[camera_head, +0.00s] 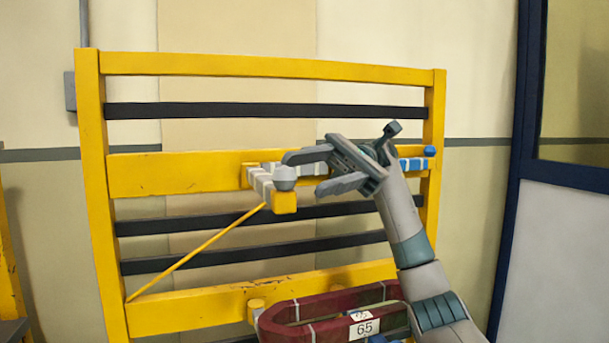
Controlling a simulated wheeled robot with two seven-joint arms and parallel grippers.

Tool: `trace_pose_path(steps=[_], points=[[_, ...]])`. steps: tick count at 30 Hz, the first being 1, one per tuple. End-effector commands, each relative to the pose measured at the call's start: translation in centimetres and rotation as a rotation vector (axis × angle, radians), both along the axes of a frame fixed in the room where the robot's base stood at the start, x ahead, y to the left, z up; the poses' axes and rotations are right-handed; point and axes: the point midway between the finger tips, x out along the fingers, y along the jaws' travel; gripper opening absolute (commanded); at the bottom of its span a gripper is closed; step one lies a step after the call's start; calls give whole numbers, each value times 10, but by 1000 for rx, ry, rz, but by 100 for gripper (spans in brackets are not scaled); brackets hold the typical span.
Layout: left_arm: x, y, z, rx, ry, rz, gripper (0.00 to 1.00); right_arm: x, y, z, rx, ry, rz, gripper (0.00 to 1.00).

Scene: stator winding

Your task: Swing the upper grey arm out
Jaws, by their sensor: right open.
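The upper grey arm (260,183) is a light grey, banded bar at the middle yellow crossbeam of the rack. A yellow block (285,202) and a rounded grey knob (285,178) are at its near end. My right gripper (306,173) reaches in from the lower right, with its fingers spread and pointing left. One finger is just above the knob and the other to its right and lower; I cannot tell whether they touch it. My right gripper and wrist hide part of the area behind. My left gripper is out of view.
The yellow rack (92,180) has several dark bars. A thin yellow diagonal rod (195,252) runs down left from near the block. A dark red coil (330,305) labelled 65 lies below. A blue-and-white piece (415,164) is right of my wrist. A dark blue frame (508,220) stands at right.

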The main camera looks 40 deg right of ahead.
Motion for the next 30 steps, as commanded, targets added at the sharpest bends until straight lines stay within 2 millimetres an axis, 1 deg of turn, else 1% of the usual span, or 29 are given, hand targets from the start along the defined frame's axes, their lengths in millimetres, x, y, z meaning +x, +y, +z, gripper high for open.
trace_pose_path(steps=[3,6,12,30], points=[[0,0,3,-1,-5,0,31,6,-16,0,2,1,-1,46],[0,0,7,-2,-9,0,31,10,-27,0,1,1,-2,46],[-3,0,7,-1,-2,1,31,14,-40,-1,0,0,0,46],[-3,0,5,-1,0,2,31,15,-42,-1,-1,1,-1,46]])
